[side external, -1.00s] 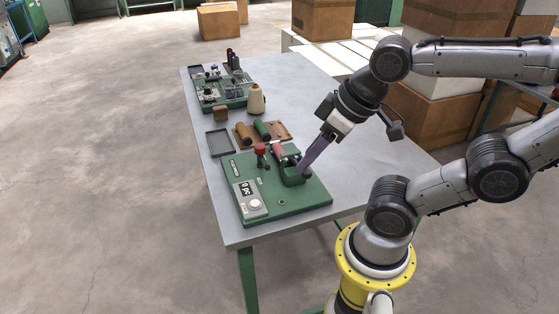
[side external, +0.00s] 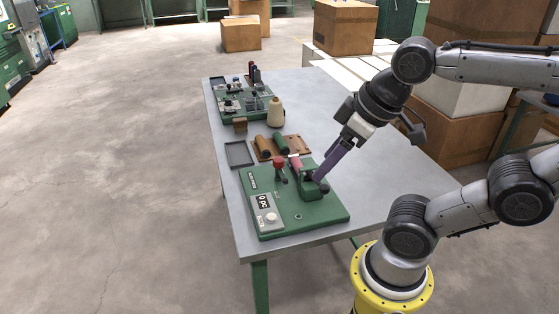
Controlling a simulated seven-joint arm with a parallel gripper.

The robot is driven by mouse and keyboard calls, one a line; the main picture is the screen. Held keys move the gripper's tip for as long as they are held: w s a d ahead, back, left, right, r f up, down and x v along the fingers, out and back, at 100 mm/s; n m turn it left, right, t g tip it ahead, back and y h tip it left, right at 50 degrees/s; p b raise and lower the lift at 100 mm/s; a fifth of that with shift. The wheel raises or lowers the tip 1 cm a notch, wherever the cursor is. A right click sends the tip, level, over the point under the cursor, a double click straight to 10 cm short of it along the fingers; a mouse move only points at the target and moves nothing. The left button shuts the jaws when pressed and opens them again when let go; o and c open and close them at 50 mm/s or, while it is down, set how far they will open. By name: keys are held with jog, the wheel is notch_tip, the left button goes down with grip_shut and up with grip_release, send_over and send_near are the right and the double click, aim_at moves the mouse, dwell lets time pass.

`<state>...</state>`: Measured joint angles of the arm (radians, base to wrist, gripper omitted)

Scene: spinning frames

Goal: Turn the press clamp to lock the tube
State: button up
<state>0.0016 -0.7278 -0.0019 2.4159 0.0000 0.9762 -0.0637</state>
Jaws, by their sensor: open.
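The green machine base (side external: 280,224) lies on the near end of the table. A green block (side external: 313,191) with dark parts on top stands at its back right; this looks like the press clamp, but its turn position is too small to tell. A pinkish-red tube (side external: 296,163) lies at the block's back left side. A red-knobbed lever (side external: 279,163) stands upright left of it. My gripper (side external: 320,177) has long purple fingers, slanting down to the block's top. It is open, with the fingers overlapping in this view. I cannot tell whether the tips touch the block.
Brown and green tubes lie on a wooden tray (side external: 297,144) behind the machine. A dark shallow tray (side external: 239,155) lies to its left. A cream thread cone (side external: 275,112) and a second green machine (side external: 229,106) stand farther back. The table's right side (side external: 370,185) is clear.

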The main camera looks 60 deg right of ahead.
jog(key=w+d+r+g, duration=0.1)
jog(key=w+d+r, duration=0.1)
jog(key=w+r, duration=0.3)
jog(key=m+g, duration=0.3)
jog(key=g, duration=0.1)
send_over(278, 159)
notch_tip(278, 159, down, 8)
notch_tip(278, 159, down, 13)
jog(key=shift+s+f, duration=0.1)
jog(key=shift+f, duration=0.05)
jog(key=shift+c, duration=0.3)
grip_shut()
dwell(0.4)
